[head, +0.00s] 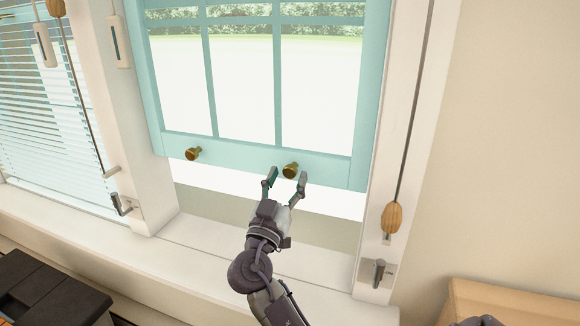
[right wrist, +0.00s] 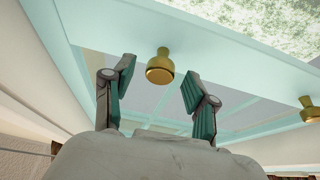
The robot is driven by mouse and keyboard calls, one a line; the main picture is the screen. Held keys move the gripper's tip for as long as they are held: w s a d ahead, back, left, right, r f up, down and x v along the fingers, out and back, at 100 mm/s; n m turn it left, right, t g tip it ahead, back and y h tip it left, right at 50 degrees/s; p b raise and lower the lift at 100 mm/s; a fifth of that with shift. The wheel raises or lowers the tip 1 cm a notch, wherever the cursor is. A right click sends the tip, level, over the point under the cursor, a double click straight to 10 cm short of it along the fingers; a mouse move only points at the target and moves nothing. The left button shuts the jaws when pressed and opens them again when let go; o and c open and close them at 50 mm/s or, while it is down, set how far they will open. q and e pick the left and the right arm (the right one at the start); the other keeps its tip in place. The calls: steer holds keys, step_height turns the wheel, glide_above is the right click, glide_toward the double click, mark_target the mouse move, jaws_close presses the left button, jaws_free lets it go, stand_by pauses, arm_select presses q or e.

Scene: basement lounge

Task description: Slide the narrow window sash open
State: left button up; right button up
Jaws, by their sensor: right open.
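The narrow window sash (head: 255,163) is light teal with several panes. It is raised, with an open gap between its bottom rail and the sill. Two brass knobs sit on the bottom rail, a left knob (head: 193,154) and a right knob (head: 290,170). My right gripper (head: 285,178) is open just below the right knob, its fingertips on either side of it. In the right wrist view the near brass knob (right wrist: 160,66) shows between and beyond the open fingers, not clasped. My left gripper is not in view.
The white sill (head: 200,250) runs below the window. A cord with a wooden pull (head: 392,217) hangs at the right frame, above a metal latch (head: 377,272). Blinds (head: 50,130) cover the left window. A dark box (head: 50,290) stands at lower left, a wooden piece (head: 520,303) at lower right.

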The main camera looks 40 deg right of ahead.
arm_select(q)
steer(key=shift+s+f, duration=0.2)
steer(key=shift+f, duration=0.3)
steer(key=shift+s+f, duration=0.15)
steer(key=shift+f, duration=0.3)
arm_select(e)
steer(key=shift+x, duration=1.25)
steer(key=shift+f, duration=0.1)
jaws_close()
